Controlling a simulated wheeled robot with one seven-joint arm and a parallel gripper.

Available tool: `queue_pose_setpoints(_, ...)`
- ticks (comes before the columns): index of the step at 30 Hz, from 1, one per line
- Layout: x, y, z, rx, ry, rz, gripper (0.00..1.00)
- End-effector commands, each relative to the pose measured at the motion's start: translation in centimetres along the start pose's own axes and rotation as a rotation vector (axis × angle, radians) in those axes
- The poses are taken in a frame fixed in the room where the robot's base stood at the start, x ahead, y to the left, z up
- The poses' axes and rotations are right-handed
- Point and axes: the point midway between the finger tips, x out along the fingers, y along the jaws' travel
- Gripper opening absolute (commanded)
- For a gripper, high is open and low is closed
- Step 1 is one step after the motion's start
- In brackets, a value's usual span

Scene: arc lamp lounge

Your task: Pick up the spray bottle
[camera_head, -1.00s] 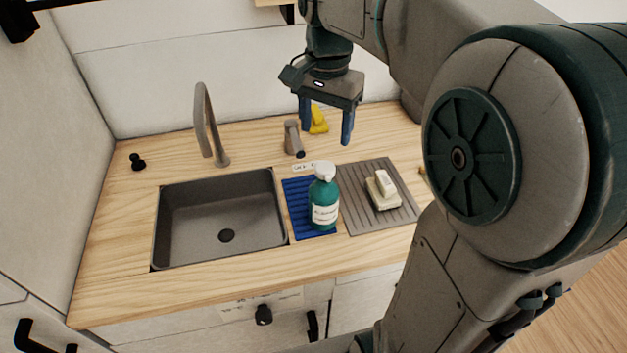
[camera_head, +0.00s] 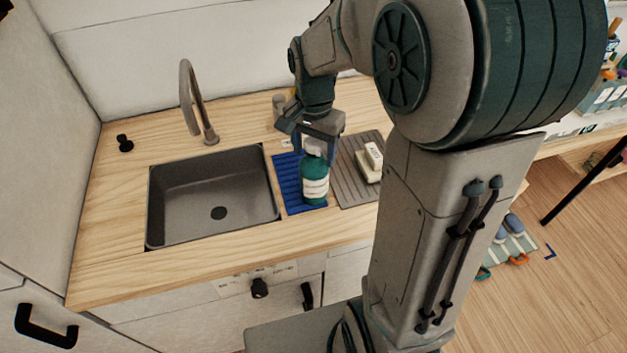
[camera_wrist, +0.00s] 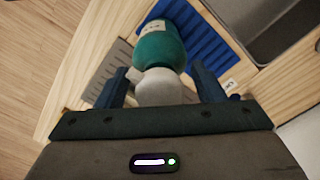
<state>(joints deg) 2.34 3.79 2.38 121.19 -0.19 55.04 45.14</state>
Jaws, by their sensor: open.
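The spray bottle (camera_head: 314,182) is teal with a white label and a pale top. It stands upright on a blue ribbed mat (camera_head: 287,182) right of the sink. My gripper (camera_head: 314,150) is open and pointing down at the bottle's top, which it partly hides in the head view. In the wrist view the bottle (camera_wrist: 160,45) lies ahead, with its pale top (camera_wrist: 160,88) between the two blue fingers (camera_wrist: 162,88). I cannot tell whether either finger touches it.
The sink (camera_head: 213,200) with a tall faucet (camera_head: 190,100) is to the left. A grey ribbed drain mat (camera_head: 350,188) at the right holds a sponge-like stack (camera_head: 369,162). A small black knob (camera_head: 124,143) stands at the counter's far left. The front counter strip is clear.

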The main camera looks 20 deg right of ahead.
Motion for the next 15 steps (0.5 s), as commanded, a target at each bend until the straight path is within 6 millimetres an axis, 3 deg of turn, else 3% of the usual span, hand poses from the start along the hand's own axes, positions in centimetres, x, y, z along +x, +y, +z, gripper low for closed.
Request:
queue_pose_setpoints(8,0.36,0.02,0.01,0.0,0.0,0.0,0.62)
queue_pose_setpoints(12,0.35,0.02,0.01,0.0,0.0,0.0,0.23)
queue_pose_setpoints(15,0.33,0.02,0.01,0.0,0.0,0.0,0.0)
